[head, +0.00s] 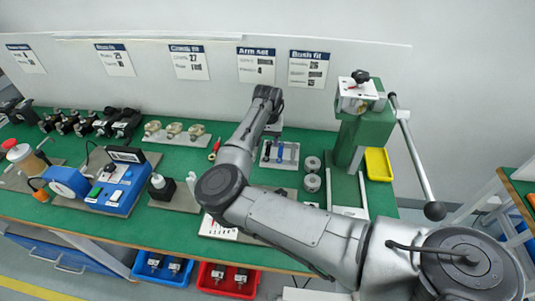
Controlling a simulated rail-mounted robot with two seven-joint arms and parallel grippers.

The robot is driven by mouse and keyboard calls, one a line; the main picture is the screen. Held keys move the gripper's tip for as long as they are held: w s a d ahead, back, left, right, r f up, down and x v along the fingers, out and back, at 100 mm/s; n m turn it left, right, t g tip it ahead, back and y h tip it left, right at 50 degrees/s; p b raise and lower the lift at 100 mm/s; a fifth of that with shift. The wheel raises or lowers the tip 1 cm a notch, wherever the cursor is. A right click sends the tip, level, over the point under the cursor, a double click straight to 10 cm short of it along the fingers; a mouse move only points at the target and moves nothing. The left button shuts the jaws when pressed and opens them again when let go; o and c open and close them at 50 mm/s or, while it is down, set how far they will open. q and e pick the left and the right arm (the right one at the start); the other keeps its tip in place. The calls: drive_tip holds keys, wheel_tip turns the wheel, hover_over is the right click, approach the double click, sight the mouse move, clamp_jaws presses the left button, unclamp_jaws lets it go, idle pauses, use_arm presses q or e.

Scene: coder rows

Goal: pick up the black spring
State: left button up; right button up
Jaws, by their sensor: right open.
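A small light tray (262,163) on the green bench holds several slim upright pieces, some blue and some dark. A dark piece (268,150) at its left side may be the black spring, but it is too small to be sure. My right arm reaches in from the lower right. Its dark gripper (272,122) is above and just behind the tray, apart from the pieces, and is open. The fingertips are small and partly hidden by the wrist. My left gripper is not in view.
A green press (352,135) with a long lever (415,160) stands right of the tray. Round metal parts (312,173) lie between them. Left are pliers (214,149), a fittings rack (172,138) and a blue device (112,188).

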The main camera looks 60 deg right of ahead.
sight(268, 149)
drive_tip(key=f, duration=0.1)
drive_tip(key=f+b, duration=0.1)
drive_tip(key=f, duration=0.1)
drive_tip(key=f+b, duration=0.1)
drive_tip(key=shift+w+d+f, duration=0.1)
drive_tip(key=shift+d+f, duration=0.15)
drive_tip(key=shift+f, duration=0.15)
drive_tip(key=shift+c, duration=0.5)
drive_tip(key=c, duration=0.6)
clamp_jaws()
drive_tip(key=shift+r, duration=0.1)
